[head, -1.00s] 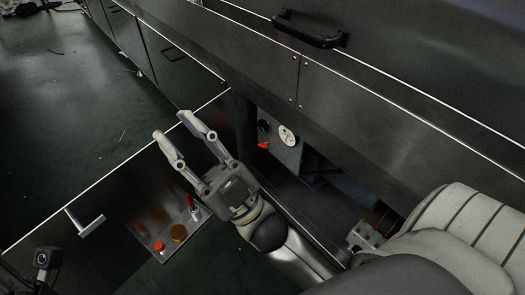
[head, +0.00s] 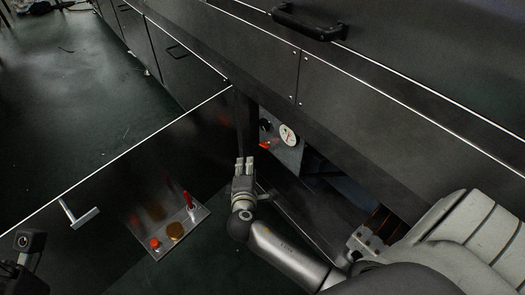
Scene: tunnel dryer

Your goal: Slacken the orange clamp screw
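Two orange parts show, and I cannot tell for sure which is the clamp screw. One is a small orange part (head: 265,144) below the round white gauge (head: 288,135), on a grey panel in the recess. The other is an orange knob (head: 154,243) on a small plate at lower left. My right gripper (head: 245,161) is below and slightly left of the orange part under the gauge, apart from it in the picture. Its fingers look short and close together, pointing away, so its opening is unclear. My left gripper's fingers are not in view.
The small plate (head: 160,256) also bears a brown round knob (head: 175,230) and a red lever (head: 189,201). A pale T-shaped handle (head: 78,214) stands out at left. A black handle (head: 308,22) is on the upper panel. Open green floor (head: 75,85) lies at upper left.

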